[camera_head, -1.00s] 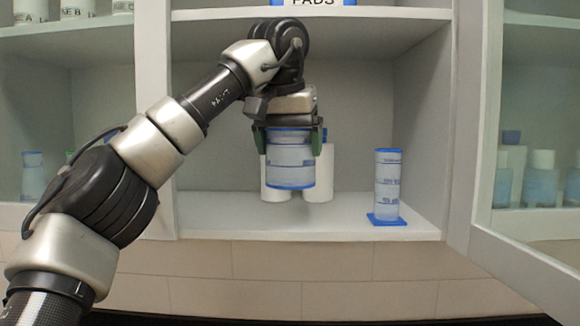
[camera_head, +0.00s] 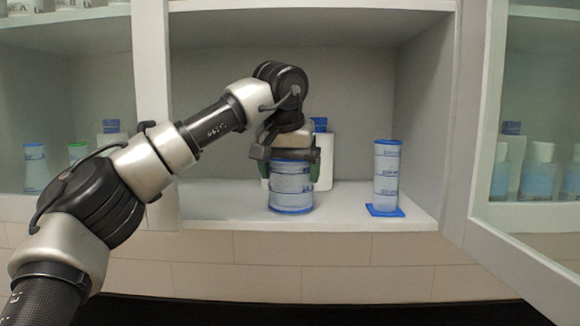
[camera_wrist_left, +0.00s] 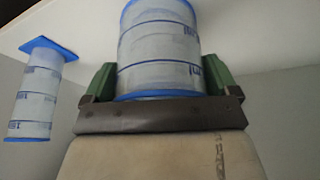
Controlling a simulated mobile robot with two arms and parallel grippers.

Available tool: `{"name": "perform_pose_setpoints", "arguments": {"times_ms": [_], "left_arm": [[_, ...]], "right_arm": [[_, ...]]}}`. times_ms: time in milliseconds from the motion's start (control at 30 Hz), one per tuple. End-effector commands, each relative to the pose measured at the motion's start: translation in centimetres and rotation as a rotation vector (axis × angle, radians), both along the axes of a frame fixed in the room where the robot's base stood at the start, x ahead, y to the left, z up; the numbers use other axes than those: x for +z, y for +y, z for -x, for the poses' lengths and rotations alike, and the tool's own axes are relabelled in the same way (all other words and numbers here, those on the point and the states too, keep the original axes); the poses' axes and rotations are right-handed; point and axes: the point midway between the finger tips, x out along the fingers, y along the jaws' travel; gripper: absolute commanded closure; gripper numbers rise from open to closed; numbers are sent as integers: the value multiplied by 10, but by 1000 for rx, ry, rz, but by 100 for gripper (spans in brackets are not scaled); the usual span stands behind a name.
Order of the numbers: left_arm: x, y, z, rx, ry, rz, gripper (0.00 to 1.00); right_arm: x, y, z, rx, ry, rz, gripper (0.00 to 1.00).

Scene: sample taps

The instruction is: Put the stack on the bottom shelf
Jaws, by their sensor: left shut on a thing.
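The stack (camera_head: 291,188) is a clear, blue-rimmed cylinder with dark blue bands, upright at the bottom shelf (camera_head: 345,208). Its base looks to be on or just above the shelf board; I cannot tell which. My left gripper (camera_head: 291,166) is shut on the stack's upper part from above. In the left wrist view, the stack (camera_wrist_left: 158,50) sits between the green fingers of my left gripper (camera_wrist_left: 157,85). My right gripper is not in view.
A blue-footed graduated cylinder (camera_head: 387,175) stands to the right on the same shelf; it also shows in the left wrist view (camera_wrist_left: 38,92). White bottles (camera_head: 325,160) stand behind the stack. An open glass door (camera_head: 528,170) is at right. Shelf room is free between stack and cylinder.

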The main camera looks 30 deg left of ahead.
Motion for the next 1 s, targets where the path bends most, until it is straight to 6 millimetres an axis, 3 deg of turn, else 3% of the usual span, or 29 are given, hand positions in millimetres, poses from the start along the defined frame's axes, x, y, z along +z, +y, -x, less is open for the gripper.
{"name": "perform_pose_setpoints", "arguments": {"times_ms": [33,433,467,500,833,1000], "left_arm": [[3,2,-1,2,-1,1,35],[-6,1,-2,1,-1,1,35],[-5,1,-2,1,-1,1,7],[-5,1,-2,1,-1,1,1],[1,1,-1,2,-3,1,0],[25,-2,9,1,-7,2,0]], "right_arm": [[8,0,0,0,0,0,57],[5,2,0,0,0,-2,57],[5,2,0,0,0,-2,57],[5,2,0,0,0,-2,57],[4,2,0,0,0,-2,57],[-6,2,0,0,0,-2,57]]}}
